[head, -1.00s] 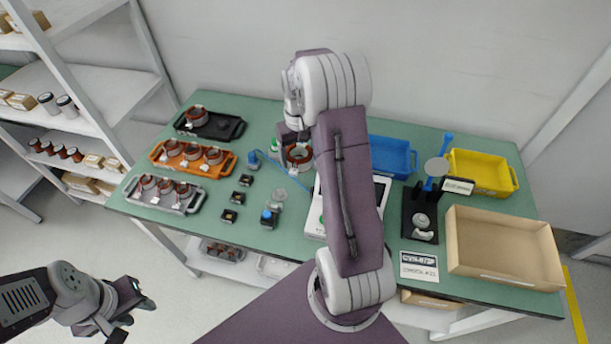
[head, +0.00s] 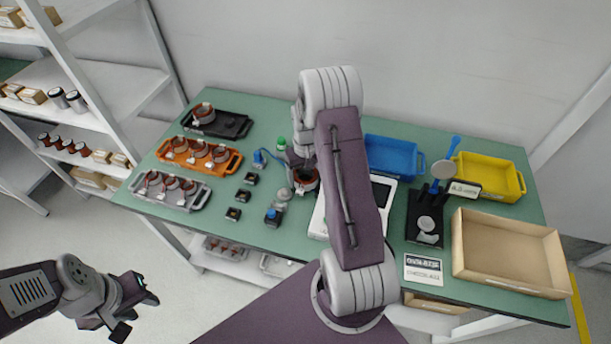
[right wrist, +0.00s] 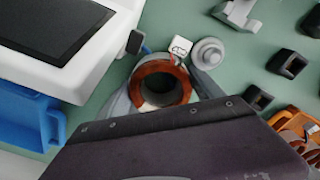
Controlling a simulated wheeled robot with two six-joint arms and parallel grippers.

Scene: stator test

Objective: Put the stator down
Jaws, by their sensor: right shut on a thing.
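The stator (right wrist: 161,84), a copper-wound ring with a white connector tag, shows in the right wrist view between the fingers of my right gripper (right wrist: 165,85). In the head view the stator (head: 306,181) is partly covered by my right arm, just left of the white tester. My right gripper (head: 300,172) is shut on it, low over the green table; whether the stator touches the table is not clear. My left gripper (head: 133,303) hangs in front of the table at lower left, empty, with its fingers apart.
The white tester (head: 318,215) stands right beside the stator. Small black blocks (head: 243,195) lie to its left, beyond them the orange (head: 233,163) and grey (head: 202,198) trays of stators. A blue bin (head: 395,154), yellow bin (head: 512,181) and cardboard box (head: 510,283) occupy the right.

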